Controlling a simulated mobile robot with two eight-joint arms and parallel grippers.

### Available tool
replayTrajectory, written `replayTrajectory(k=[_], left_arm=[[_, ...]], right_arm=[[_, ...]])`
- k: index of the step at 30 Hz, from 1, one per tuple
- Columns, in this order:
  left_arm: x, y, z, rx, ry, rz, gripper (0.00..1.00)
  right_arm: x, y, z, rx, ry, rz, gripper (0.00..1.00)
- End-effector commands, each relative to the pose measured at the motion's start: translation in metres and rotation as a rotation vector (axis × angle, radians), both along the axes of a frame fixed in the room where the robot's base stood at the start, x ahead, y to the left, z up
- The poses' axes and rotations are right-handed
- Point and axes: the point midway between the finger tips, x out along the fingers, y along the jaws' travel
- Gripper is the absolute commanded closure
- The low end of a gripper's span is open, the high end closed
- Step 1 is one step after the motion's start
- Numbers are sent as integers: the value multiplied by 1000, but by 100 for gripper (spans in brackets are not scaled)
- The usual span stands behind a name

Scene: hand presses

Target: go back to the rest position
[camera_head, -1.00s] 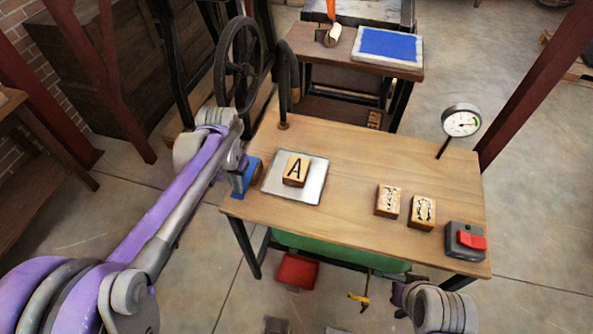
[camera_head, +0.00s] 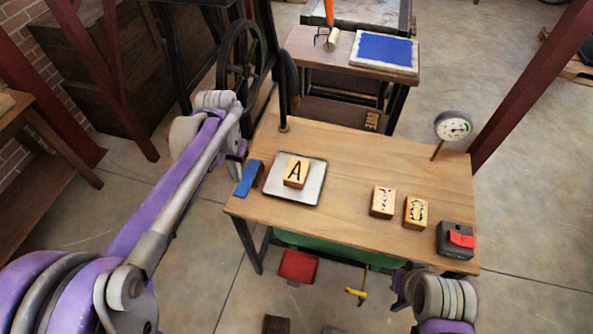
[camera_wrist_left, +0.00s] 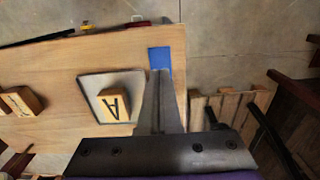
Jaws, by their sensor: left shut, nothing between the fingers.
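My left gripper (camera_head: 236,160) is at the left edge of the wooden table (camera_head: 340,150), beside a blue strip (camera_head: 248,178) on the table's edge. In the left wrist view its fingers (camera_wrist_left: 162,95) are together and empty, pointing toward the blue strip (camera_wrist_left: 159,58). My right arm shows only in part at the lower right of the head view; its gripper cannot be made out.
A block marked A (camera_head: 296,173) sits on a metal plate (camera_head: 310,190). Two more wooden blocks (camera_head: 382,201) (camera_head: 416,212), a box with a red switch (camera_head: 456,240) and a gauge (camera_head: 453,126) stand to the right. A handwheel (camera_head: 243,65) rises behind my left arm.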

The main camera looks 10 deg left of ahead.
Motion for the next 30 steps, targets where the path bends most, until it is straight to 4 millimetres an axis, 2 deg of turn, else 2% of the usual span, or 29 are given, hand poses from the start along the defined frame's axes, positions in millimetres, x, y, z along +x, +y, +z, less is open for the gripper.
replayTrajectory(k=[14, 17, 24, 30], left_arm=[[-4, -3, 3, 2, -12, 1, 100], [-19, -11, 14, 6, -50, 6, 100], [-82, -42, 43, 12, -229, 34, 100], [-129, -59, 45, 0, -375, 59, 100]], right_arm=[[0, 0, 1, 0, 0, 0, 100], [1, 0, 8, 0, -3, 0, 100], [7, 0, 33, 0, -13, 0, 100], [11, 0, 53, 0, -23, 0, 100]])
